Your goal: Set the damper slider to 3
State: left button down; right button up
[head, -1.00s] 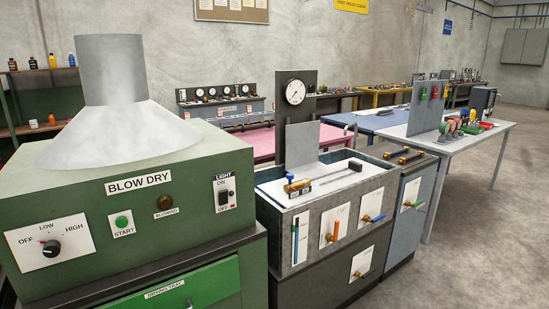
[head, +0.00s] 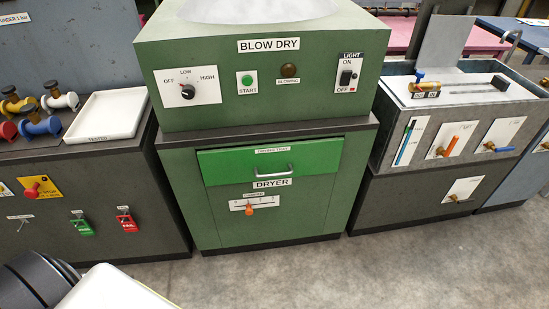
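The damper slider's orange knob (head: 249,209) is on a white scale plate (head: 275,200) on the front of the green dryer cabinet (head: 320,205). The plate is below the DRYER label (head: 272,184). The knob is left of the plate's middle, about a third of the way along from the left end. The scale's numbers are too small to read for certain. Neither of my grippers shows. Part of my own body, dark and white, is at the bottom left edge.
Above the slider is a green drying tray drawer (head: 225,166) with a metal handle (head: 275,174). A dark bench with coloured valves and a white tray (head: 107,115) stands on the left. A grey sink unit (head: 395,150) is on the right. The floor (head: 300,275) in front is clear.

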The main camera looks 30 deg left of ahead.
aim_at(249, 210)
jog(key=u, duration=1.05)
